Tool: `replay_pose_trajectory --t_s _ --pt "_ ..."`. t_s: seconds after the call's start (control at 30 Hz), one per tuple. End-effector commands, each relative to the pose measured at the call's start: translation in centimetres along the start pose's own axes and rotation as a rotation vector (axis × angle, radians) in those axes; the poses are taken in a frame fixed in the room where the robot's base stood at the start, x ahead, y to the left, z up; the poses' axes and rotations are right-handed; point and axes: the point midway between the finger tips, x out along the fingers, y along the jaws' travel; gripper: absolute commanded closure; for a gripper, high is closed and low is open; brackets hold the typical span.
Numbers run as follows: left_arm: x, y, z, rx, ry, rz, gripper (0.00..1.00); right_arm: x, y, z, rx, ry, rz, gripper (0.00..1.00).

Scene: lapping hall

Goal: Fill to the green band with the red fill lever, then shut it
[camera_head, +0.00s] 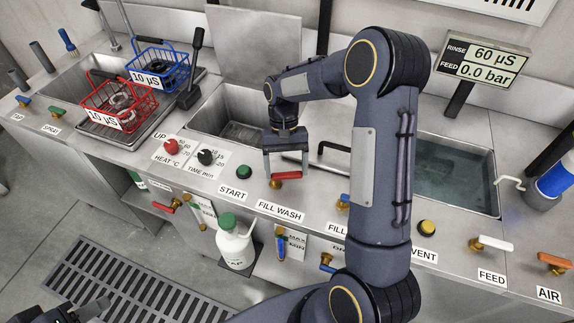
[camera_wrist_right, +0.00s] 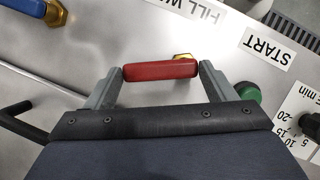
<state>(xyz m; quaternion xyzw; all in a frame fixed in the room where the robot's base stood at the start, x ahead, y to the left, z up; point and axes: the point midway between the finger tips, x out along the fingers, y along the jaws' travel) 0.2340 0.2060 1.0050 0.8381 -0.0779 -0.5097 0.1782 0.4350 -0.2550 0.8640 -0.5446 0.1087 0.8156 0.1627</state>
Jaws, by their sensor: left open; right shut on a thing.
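The red fill lever (camera_head: 291,175) sits on the counter behind the FILL WASH label (camera_head: 280,211). My right gripper (camera_head: 287,177) is shut on it; in the right wrist view the red handle (camera_wrist_right: 160,70) lies crosswise between the two fingers. The wash basin (camera_head: 205,118) behind it shows a bare metal floor; I cannot make out water. A sight gauge (camera_head: 281,243) stands on the front panel beside a MAX/MIN plate (camera_head: 297,240); its level and green band are too small to read. My left gripper (camera_head: 85,312) is open and empty at the lower left corner.
A red basket (camera_head: 118,100) and a blue basket (camera_head: 162,68) stand at the left. The green START button (camera_head: 244,172) is close left of the lever. A white bottle (camera_head: 235,245) stands below. A basin with water (camera_head: 440,175) is at the right, partly behind my right arm.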

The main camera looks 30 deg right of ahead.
Motion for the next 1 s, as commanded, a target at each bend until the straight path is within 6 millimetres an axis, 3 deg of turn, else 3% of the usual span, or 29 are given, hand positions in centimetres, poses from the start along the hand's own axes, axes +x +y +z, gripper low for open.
replay_pose_trajectory --t_s 0.33,0.83,0.87,1.0 --pt "-0.43 0.2 -0.22 0.0 0.0 0.0 0.58 -0.33 -0.17 -0.38 -0.128 0.002 0.053 0.64" --pt "-0.46 0.21 -0.23 0.0 0.0 0.0 0.58 -0.36 -0.18 -0.46 -0.146 0.003 0.06 0.64" --pt "-0.46 0.21 -0.23 0.0 0.0 0.0 0.58 -0.36 -0.19 -0.46 -0.146 0.003 0.06 0.2" --pt "-0.45 0.21 -0.23 0.0 0.0 0.0 0.58 -0.32 -0.19 -0.45 -0.146 0.002 0.06 0.02"
